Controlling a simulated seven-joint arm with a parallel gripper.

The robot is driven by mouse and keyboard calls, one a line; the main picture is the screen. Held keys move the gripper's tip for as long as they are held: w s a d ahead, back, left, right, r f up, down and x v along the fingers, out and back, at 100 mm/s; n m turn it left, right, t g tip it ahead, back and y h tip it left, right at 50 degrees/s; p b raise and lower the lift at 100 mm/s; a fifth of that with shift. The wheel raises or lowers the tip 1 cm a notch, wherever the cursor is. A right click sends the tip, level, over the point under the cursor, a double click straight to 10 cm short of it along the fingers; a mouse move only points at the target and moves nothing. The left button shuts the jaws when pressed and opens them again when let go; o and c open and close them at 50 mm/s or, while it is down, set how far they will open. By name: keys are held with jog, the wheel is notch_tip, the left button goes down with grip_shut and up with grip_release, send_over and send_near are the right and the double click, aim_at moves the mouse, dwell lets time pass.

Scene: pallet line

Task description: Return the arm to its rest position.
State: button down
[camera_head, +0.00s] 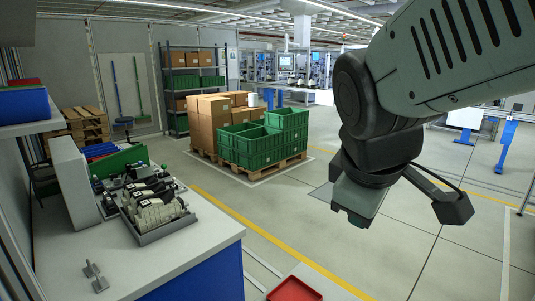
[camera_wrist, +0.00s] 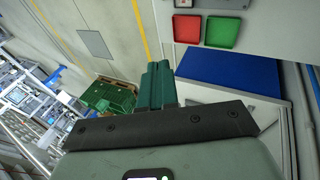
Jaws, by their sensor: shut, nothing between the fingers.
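My gripper (camera_head: 350,212) hangs from the dark wrist at the right of the head view, in the air above the open floor. In the wrist view, its two green fingers (camera_wrist: 158,68) are pressed together side by side with nothing between them. My grey-green arm reaches in from the upper right. The task names no other object, and no marker of a rest position shows.
A white workbench (camera_head: 190,245) holds a tray of parts at the left. A red tray (camera_head: 294,290) is at the bottom edge. Green crates (camera_head: 250,148) and cartons stand on pallets behind. The wrist view shows a red tray (camera_wrist: 188,28) beside a green tray (camera_wrist: 222,33).

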jog(key=shift+s+a+f+n+g+y, duration=0.55)
jog(key=shift+f+n+g, duration=0.7)
jog(key=shift+f+n, duration=3.55)
jog(key=shift+a+f+n+g+y, duration=0.3)
jog(key=shift+a+f+n+g, duration=0.75)
jog(key=shift+f+n, duration=3.75)
jog(key=shift+s+a+f+n+g+y, duration=0.4)
jog(key=shift+f+n+g, duration=1.35)
jog(key=shift+f, duration=5.8)
jog(key=shift+f+n+t, duration=0.1)
jog(key=shift+n+t, duration=0.15)
